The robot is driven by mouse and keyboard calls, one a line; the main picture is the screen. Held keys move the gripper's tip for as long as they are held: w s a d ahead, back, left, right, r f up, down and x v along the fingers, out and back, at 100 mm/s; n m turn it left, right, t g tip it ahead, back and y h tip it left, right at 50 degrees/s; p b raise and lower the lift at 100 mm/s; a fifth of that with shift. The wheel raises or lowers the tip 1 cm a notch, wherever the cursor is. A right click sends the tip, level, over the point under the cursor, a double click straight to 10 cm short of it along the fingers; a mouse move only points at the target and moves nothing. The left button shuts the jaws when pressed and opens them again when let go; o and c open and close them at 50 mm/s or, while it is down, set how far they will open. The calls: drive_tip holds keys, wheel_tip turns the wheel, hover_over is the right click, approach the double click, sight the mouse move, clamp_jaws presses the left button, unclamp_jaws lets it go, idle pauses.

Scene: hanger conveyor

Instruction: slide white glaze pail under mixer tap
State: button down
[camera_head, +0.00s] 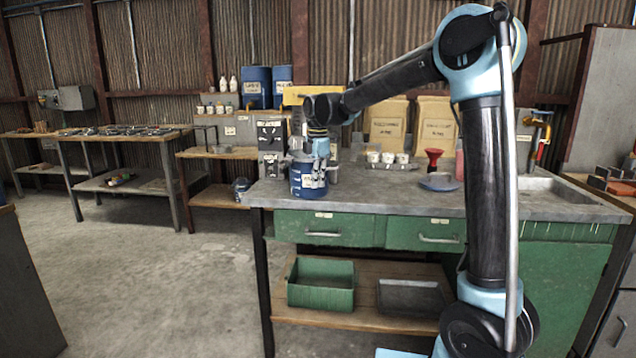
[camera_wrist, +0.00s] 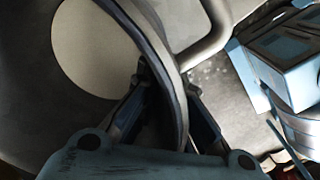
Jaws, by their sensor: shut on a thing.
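A blue pail (camera_head: 308,181) with a white label stands upright at the left end of the workbench. In the wrist view, the pail (camera_wrist: 98,48) shows a round pale surface inside its curved rim. My gripper (camera_head: 317,162) reaches down to the pail from above. In the wrist view, my gripper (camera_wrist: 170,98) has one finger on each side of the rim and is shut on it. A bent grey pipe (camera_wrist: 208,38) lies close beside the rim; I cannot tell whether it is the mixer tap. My wrist hides part of the area behind the pail.
A grey machine with dark panels (camera_head: 271,135) stands behind the pail. The bench's left edge is close to the pail.

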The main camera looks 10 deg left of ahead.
drive_tip(key=c, duration=1.7)
unclamp_jaws()
drive_tip(key=shift+r, duration=0.1)
drive_tip(key=r, duration=1.1)
drive_tip(key=shift+s+d+r, duration=0.1)
drive_tip(key=shift+d+r, duration=0.15)
drive_tip(key=shift+r, duration=0.15)
